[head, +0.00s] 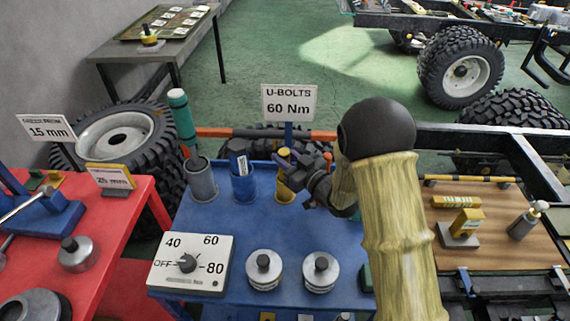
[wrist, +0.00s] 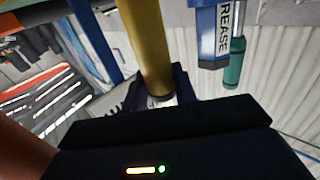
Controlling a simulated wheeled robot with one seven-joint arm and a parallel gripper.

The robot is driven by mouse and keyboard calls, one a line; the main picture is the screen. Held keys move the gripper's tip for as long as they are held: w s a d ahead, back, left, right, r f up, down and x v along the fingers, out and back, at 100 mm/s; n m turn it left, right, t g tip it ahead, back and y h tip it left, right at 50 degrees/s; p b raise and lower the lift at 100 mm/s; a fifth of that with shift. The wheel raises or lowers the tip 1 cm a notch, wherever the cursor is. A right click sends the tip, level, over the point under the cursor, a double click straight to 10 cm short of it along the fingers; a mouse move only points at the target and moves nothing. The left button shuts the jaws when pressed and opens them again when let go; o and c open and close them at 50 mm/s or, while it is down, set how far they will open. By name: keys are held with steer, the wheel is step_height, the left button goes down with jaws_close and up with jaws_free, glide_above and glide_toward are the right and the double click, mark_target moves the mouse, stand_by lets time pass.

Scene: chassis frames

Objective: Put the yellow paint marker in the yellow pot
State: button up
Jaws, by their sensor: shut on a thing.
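The yellow paint marker (wrist: 148,45) is a yellow cylinder held between the fingers of my gripper (wrist: 158,100) in the wrist view. In the head view a small yellow part of the marker (head: 284,154) shows at my gripper (head: 302,172), which is shut on it. The yellow pot (head: 285,192) stands on the blue table, directly below the marker. My gripper is at the right of the pot's top and partly covers it. I cannot tell whether the marker's lower end is inside the pot's rim or just above it.
A U-bolts sign (head: 289,103) rises behind. A dial box (head: 190,263) and two metal canisters (head: 264,270) stand in front.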

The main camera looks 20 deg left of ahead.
steer(key=shift+f, duration=1.45)
steer(key=o, duration=1)
steer(key=shift+c, duration=0.2)
steer(key=shift+r, duration=0.2)
steer(key=b+v, duration=0.2)
steer(key=v, duration=1)
steer(key=shift+w, duration=0.1)
